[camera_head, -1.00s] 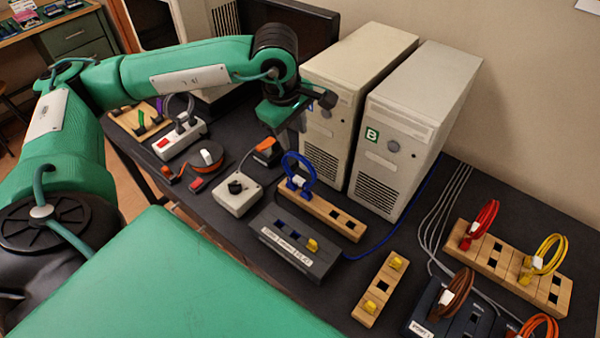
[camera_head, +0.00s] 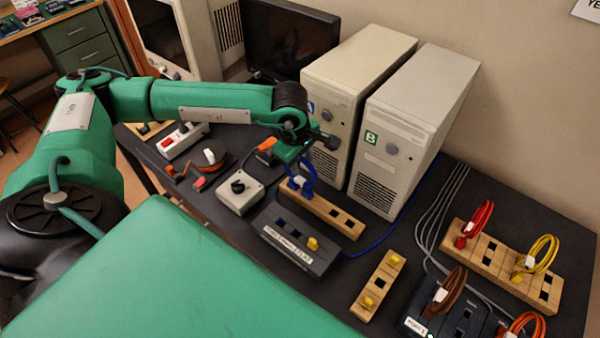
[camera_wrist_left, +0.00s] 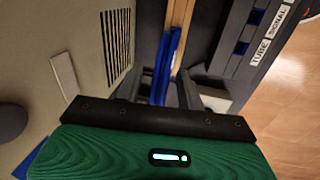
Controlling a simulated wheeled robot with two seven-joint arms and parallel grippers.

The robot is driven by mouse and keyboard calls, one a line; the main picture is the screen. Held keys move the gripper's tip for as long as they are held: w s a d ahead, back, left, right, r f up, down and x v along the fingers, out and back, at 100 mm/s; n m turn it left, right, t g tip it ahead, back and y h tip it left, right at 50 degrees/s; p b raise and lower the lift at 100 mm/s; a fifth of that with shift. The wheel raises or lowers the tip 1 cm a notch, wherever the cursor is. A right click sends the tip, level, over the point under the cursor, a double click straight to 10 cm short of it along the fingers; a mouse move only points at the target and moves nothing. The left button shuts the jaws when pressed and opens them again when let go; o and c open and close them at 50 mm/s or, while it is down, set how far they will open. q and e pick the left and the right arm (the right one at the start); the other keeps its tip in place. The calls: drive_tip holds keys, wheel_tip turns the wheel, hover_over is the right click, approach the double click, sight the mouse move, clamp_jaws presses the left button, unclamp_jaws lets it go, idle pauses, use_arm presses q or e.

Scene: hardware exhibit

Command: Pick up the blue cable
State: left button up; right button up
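The blue cable (camera_head: 306,180) stands as an upright loop in the left end of a wooden socket block (camera_head: 343,223), in front of the beige computer towers. My left gripper (camera_head: 302,162) is low over the loop and partly hides its top. In the left wrist view the blue cable (camera_wrist_left: 164,68) lies between the two parted fingers (camera_wrist_left: 160,92) of my left gripper, with a gap visible beside it. The gripper is open, and I see no grip on the cable. My right gripper is not in view.
Two beige towers (camera_head: 430,110) stand close behind the cable. A dark labelled panel (camera_head: 290,238) with a yellow plug lies in front of the block. A grey box with a black knob (camera_head: 240,192) is to the left. Red and yellow cables stand in a wooden block (camera_head: 500,268) at right.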

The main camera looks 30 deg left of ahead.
use_arm(q)
clamp_jaws()
drive_tip(key=shift+r, duration=0.1)
